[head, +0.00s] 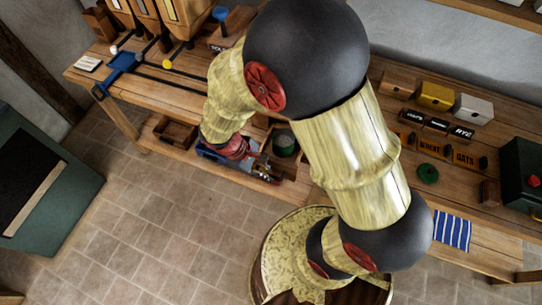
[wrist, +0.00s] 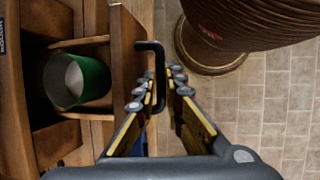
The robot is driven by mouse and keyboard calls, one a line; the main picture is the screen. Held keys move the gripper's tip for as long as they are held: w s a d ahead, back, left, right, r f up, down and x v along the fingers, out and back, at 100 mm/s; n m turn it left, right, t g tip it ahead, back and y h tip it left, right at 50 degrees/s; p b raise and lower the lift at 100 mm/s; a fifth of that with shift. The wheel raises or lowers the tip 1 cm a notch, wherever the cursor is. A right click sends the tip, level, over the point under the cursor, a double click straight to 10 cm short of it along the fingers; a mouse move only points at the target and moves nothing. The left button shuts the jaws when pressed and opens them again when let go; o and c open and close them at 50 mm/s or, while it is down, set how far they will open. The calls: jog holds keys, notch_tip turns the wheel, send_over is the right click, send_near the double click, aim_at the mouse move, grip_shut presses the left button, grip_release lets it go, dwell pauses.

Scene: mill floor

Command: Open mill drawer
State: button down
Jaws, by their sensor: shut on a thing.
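The mill drawer (wrist: 124,62) is wooden and stands pulled out from the bench in the wrist view, so its inside shows. A green cup (wrist: 78,80) with a pale inside is in it. The cup also shows in the head view (head: 284,142). The drawer's black bar handle (wrist: 151,46) stands out from its front. My gripper (wrist: 158,88) is shut on this handle, with one finger on each side of it. In the head view my gripper (head: 262,172) is low at the bench front, and my arm hides part of the bench.
The long wooden bench (head: 170,95) carries a blue tool (head: 121,66), a yellow box (head: 435,95) and a white box (head: 474,108). An open wooden tray (head: 176,131) is left of my gripper. A dark green cabinet (head: 40,185) stands at left. The tiled floor between is clear.

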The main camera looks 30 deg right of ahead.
jog(key=shift+s+a+r, duration=0.1)
jog(key=shift+s+a, duration=0.55)
jog(key=shift+a, duration=0.3)
jog(key=c, duration=2.2)
grip_release()
jog(key=shift+o, duration=0.2)
jog(key=v, duration=1.2)
